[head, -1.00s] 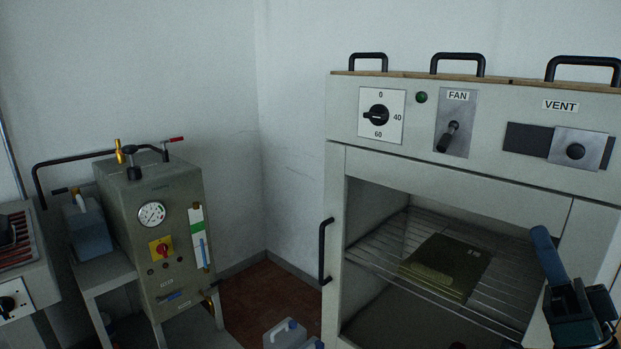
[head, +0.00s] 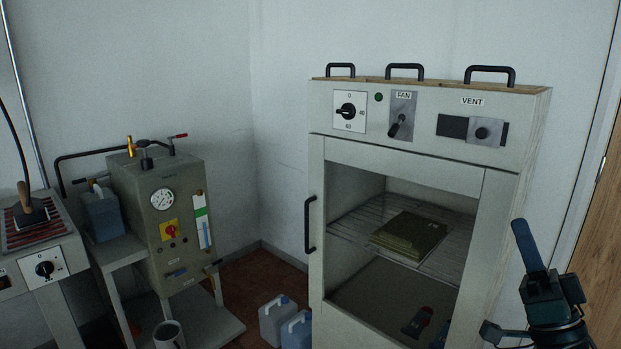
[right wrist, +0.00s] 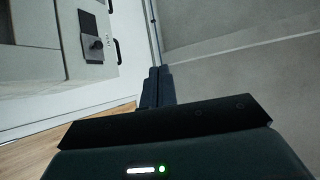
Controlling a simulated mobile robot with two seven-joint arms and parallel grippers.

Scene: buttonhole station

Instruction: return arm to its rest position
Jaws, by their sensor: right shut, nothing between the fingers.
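My right gripper (head: 519,228) is at the lower right of the head view, to the right of the drying cabinet (head: 316,200). Its blue fingers point up and are closed together with nothing between them. The closed fingers (right wrist: 157,84) also show in the right wrist view, with pale wall behind them. The gripper looks clear of the cabinet. My left gripper is not in view.
The cabinet has a wire shelf with a folded green cloth (head: 408,234) and small items on its floor. A grey boiler (head: 165,235), an iron (head: 28,212) and jugs (head: 277,320) stand left. A wooden door (head: 603,220) is at right.

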